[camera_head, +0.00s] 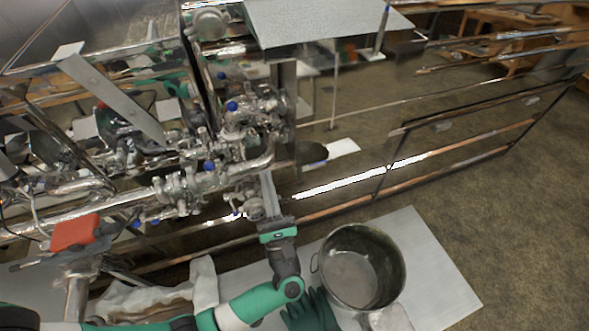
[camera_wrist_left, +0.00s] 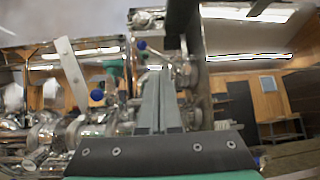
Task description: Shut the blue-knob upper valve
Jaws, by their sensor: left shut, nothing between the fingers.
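Two blue knobs sit high on the steel pipework in the head view: one blue knob (camera_head: 232,106) on the upper fittings and a smaller blue knob (camera_head: 221,75) above it. Another blue knob (camera_head: 209,165) is lower, on the horizontal pipe. I cannot tell for certain which is the upper valve. My left gripper (camera_head: 267,178) points up beside the pipe, right of and below these knobs, shut and empty. The left wrist view shows the shut fingers (camera_wrist_left: 160,75), with an upper blue knob (camera_wrist_left: 141,45) beyond their tips and another blue knob (camera_wrist_left: 97,95) to the left. My right gripper is out of view.
A steel pot (camera_head: 358,267) and green gloves (camera_head: 312,312) rest on a light board (camera_head: 440,275) below. A metal sheet (camera_head: 310,22) overhangs the upper fittings. Open floor lies at right.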

